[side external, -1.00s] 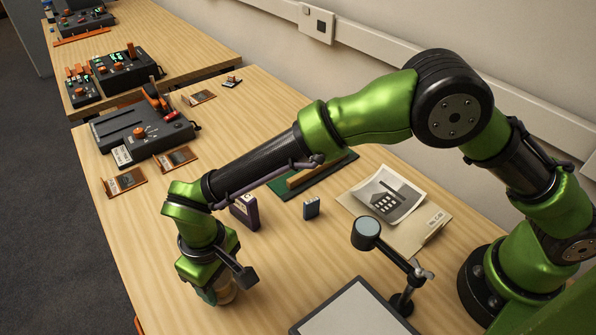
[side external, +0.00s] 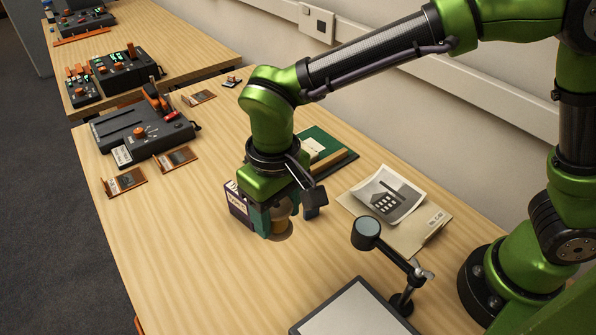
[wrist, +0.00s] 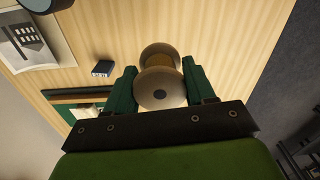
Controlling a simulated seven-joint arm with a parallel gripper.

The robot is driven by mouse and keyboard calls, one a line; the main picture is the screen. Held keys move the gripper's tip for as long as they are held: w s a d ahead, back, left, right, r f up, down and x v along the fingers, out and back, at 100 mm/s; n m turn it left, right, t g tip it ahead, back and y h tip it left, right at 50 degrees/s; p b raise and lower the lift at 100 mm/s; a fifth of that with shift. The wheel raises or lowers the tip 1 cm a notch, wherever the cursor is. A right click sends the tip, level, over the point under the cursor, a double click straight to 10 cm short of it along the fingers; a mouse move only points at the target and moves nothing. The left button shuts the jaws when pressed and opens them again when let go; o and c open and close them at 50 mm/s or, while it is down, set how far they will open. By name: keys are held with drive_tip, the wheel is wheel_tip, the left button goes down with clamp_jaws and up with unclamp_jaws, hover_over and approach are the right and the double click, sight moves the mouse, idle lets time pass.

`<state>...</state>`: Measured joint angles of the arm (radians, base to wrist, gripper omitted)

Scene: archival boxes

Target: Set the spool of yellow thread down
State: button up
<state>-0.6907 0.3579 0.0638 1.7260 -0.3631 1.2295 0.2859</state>
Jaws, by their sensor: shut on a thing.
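My gripper (side external: 274,222) is shut on the spool of yellow thread (side external: 283,211), low over the middle of the wooden table. In the side view the fingers partly hide the spool. In the wrist view the spool (wrist: 160,90) sits between the green fingers, its round pale end with a dark centre hole facing the camera. A little yellow thread shows between its two ends. A shadow lies on the table by the spool's foot; I cannot tell whether the spool touches the wood.
A dark purple box (side external: 236,204) stands close behind my gripper, partly hidden. A small dark box (wrist: 103,68) is nearby. A green tray (side external: 341,160), a photo on a folder (side external: 405,235), a magnifier stand (side external: 367,230) and a light panel (side external: 355,315) lie to the right. The table's left front is clear.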

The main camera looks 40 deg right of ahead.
drive_tip(key=shift+m, duration=0.8)
drive_tip(key=d+f, duration=0.1)
drive_tip(key=f, duration=0.1)
drive_tip(key=s+f, duration=0.1)
drive_tip(key=f, duration=0.2)
drive_tip(key=s+d+f, duration=0.1)
drive_tip(key=f, duration=0.2)
drive_tip(key=shift+d, duration=0.3)
drive_tip(key=shift+f, duration=2)
drive_tip(key=shift+f, duration=0.2)
drive_tip(key=o, duration=1)
drive_tip(key=shift+o, duration=0.2)
drive_tip(key=shift+r, duration=0.15)
